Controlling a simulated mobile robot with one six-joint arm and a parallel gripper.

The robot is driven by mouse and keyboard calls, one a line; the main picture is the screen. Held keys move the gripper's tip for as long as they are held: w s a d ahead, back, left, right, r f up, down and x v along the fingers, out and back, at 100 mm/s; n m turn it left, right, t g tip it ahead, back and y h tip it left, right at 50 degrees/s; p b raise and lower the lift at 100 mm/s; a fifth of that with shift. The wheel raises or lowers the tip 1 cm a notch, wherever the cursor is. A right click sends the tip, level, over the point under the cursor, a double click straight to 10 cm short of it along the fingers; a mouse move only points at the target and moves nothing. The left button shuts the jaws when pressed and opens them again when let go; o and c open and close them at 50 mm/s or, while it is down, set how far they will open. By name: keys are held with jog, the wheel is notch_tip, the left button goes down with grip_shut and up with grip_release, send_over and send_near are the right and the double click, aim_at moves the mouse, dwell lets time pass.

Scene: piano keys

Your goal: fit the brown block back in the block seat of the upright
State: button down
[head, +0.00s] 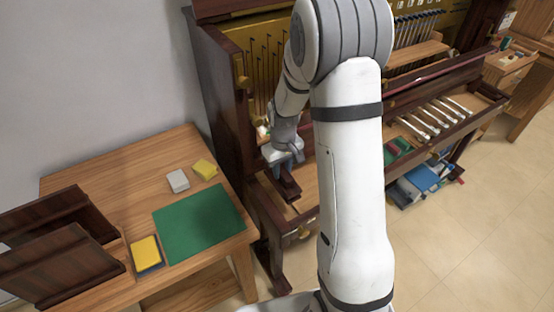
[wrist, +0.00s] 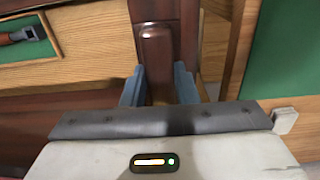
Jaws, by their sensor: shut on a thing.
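The brown block (wrist: 157,60) is dark, glossy and long, with a raised panel on its face. It shows between the two blue-grey fingers of my gripper (wrist: 159,88) in the wrist view. My gripper is shut on it. In the head view my gripper (head: 284,158) is at the left end of the upright (head: 230,110), above the keybed, and the block (head: 287,185) shows just below it. Pale wood lies on both sides of the block in the wrist view. The block seat is hidden, and I cannot tell whether the block touches it.
A wooden table (head: 110,165) at the left bears a green mat (head: 200,222), a yellow block (head: 205,168), a grey block (head: 178,180) and a yellow-topped pad (head: 145,252). A green-lined recess with a tool (wrist: 22,36) is left in the wrist view. Hammers (head: 430,118) lie right.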

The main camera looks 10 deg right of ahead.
jog(key=shift+f, duration=0.2)
jog(key=shift+s+f+b, duration=0.1)
jog(key=shift+f+b, duration=3.9)
jog(key=shift+f, duration=1.55)
jog(key=c, duration=1.1)
grip_release()
jog(key=shift+o, duration=0.2)
notch_tip(320, 180, up, 7)
jog(key=shift+r, duration=0.35)
